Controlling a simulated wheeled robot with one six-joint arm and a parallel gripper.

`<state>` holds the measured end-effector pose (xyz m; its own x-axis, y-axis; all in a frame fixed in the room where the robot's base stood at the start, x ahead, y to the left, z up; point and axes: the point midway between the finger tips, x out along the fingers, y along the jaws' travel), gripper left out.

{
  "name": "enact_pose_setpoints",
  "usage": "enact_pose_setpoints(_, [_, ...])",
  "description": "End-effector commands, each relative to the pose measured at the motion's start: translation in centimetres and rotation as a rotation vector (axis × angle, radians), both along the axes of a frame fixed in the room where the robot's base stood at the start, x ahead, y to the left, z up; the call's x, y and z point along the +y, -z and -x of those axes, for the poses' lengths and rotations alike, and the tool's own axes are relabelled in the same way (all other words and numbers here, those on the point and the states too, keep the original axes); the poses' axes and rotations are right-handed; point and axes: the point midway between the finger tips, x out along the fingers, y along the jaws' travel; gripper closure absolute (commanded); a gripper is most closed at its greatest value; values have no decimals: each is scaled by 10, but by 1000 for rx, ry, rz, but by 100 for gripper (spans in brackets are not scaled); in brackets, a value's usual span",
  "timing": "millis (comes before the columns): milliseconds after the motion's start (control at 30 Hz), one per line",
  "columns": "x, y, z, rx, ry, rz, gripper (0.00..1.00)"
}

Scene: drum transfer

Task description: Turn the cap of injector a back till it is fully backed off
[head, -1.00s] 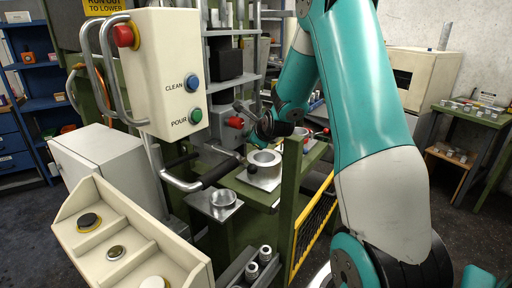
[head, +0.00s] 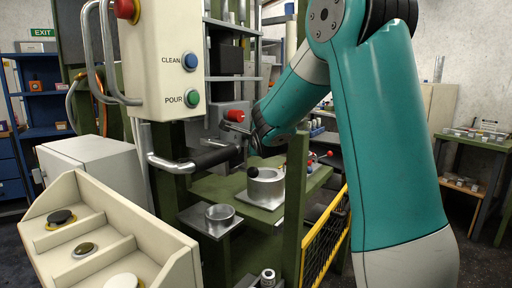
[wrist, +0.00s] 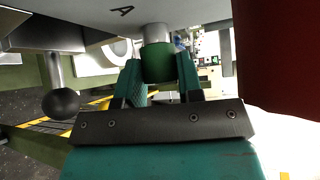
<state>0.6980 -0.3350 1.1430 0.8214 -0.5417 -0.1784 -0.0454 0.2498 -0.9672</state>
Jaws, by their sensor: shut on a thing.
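The green cap (wrist: 158,64) is in the wrist view, at the lower end of a short grey metal cylinder (wrist: 155,33). A grey plate above is marked with the letter A (wrist: 122,11). My gripper (wrist: 159,75) is shut on the green cap, one teal finger on each side. How far the cap is turned cannot be read from the frames. In the head view my wrist (head: 262,128) reaches to the grey machine block behind the control box, and the fingers and cap cannot be made out there.
A red cylinder (head: 235,115) sits close to my wrist, and a large red surface (wrist: 277,60) fills the wrist view's right side. A black ball knob (wrist: 61,103) is at left. A metal ring (head: 265,184) and a shallow cup (head: 220,213) stand below. A yellow mesh guard (head: 325,240) is nearby.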

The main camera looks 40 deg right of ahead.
Motion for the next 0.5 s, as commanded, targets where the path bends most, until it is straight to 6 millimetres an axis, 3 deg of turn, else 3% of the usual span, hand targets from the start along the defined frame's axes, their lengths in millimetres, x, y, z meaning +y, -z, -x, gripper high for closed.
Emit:
enact_pose_setpoints(467, [1,1,0,3,-2,10,90])
enact_pose_setpoints(500, [1,1,0,3,-2,10,57])
